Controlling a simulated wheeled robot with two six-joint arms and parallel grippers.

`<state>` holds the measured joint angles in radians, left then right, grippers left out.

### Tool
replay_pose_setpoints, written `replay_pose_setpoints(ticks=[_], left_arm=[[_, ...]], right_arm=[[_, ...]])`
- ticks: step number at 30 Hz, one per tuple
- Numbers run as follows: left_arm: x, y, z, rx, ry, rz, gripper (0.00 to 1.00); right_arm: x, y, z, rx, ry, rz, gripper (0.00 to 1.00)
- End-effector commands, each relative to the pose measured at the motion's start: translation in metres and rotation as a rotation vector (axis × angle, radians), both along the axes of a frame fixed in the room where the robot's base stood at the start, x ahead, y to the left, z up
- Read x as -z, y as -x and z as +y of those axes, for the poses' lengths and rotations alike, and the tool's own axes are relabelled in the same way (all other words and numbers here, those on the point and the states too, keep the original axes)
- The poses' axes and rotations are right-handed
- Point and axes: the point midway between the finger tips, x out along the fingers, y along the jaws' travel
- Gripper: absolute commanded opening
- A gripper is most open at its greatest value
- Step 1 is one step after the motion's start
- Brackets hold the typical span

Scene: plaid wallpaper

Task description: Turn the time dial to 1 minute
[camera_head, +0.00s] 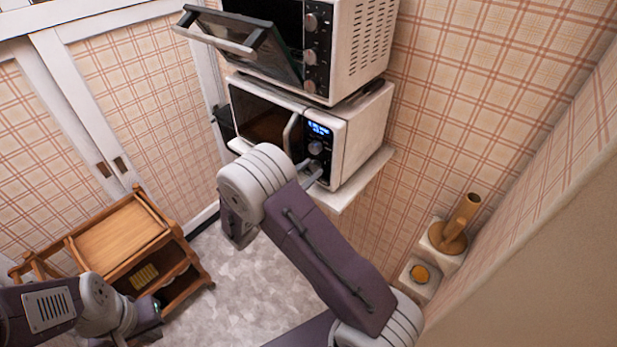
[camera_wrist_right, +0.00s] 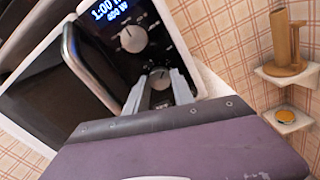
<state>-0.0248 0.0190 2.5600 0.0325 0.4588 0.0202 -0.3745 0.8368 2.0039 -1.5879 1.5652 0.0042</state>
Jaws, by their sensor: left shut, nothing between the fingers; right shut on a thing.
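A white microwave (camera_head: 356,135) stands on a wall shelf. Its blue display (camera_head: 318,128) also shows in the right wrist view (camera_wrist_right: 109,10), where it reads 1:00 on top with a smaller power line below. Under the display sit an upper dial (camera_head: 315,148), also in the right wrist view (camera_wrist_right: 133,38), and a lower dial (camera_wrist_right: 160,78). My right gripper (camera_head: 316,173) is at the control panel, its fingers shut on the lower dial, one on each side. The fingers partly hide that dial, and its label is unreadable. My left gripper (camera_head: 150,318) is low at the left, away from the microwave, shut and empty.
A toaster oven (camera_head: 350,45) with its door tilted open stands above the microwave. A wooden cart (camera_head: 120,240) stands on the floor at left. Two small wall shelves at right hold a wooden object (camera_head: 460,222) and an orange disc (camera_head: 421,274).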

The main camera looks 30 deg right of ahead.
Motion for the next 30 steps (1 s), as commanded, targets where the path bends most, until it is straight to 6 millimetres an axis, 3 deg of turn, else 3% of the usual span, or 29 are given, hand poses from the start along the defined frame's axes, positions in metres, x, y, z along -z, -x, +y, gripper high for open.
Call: replay_pose_setpoints(ticks=[9, 27, 28, 30], left_arm=[[0.015, 0.000, 0.000, 0.000, 0.000, 0.000, 0.00], [0.017, 0.000, 0.000, 0.000, 0.000, 0.000, 0.00], [0.017, 0.000, 0.000, 0.000, 0.000, 0.000, 0.00], [0.017, 0.000, 0.000, 0.000, 0.000, 0.000, 0.00]], right_arm=[[0.000, 0.000, 0.000, 0.001, -0.047, -0.118, 0.00], [-0.002, -0.001, 0.000, 0.000, -0.058, -0.146, 0.00], [-0.002, -0.001, 0.000, 0.000, -0.058, -0.146, 0.38], [-0.001, 0.000, 0.000, 0.000, -0.058, -0.145, 0.51]])
